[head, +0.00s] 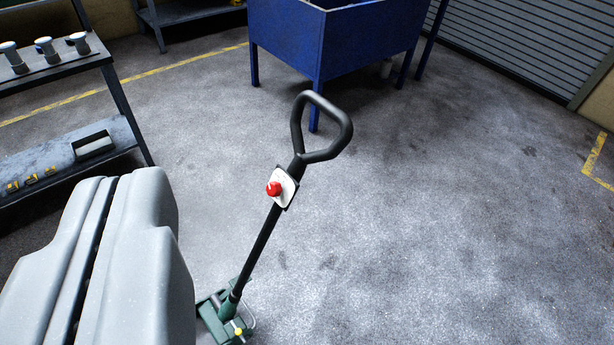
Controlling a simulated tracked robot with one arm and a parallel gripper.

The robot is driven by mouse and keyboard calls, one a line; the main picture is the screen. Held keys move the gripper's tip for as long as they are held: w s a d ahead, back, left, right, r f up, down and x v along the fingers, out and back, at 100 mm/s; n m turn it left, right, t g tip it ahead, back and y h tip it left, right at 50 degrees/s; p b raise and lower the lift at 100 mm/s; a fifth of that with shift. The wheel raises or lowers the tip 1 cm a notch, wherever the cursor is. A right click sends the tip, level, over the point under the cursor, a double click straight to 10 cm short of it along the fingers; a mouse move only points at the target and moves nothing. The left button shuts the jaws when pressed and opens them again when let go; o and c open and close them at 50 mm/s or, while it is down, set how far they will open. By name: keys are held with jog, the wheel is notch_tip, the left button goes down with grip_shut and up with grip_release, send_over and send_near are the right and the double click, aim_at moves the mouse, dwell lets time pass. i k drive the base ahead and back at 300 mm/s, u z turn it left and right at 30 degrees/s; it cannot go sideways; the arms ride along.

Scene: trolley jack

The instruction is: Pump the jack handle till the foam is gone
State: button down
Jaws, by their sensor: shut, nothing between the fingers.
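The jack handle (258,246) is a black bar with a D-shaped loop grip (346,128) at its top, leaning up and to the right. A white plate with a red knob (273,188) sits on the bar below the loop. The green jack (222,318) is at the bottom of the view, partly hidden behind my gripper. My gripper (112,182) is the large light grey shape at the lower left. It is shut and empty, left of the handle and apart from the loop. I cannot make out any foam.
A blue bin on legs (284,44) stands behind the handle. A dark shelf unit (62,72) with several white-topped pieces is at the left. A shutter (530,45) closes the back right. The grey floor (450,220) right of the handle is clear.

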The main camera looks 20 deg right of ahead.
aim_at(290, 179)
jog(key=u, duration=0.15)
jog(key=i, duration=0.9)
jog(key=z, duration=0.05)
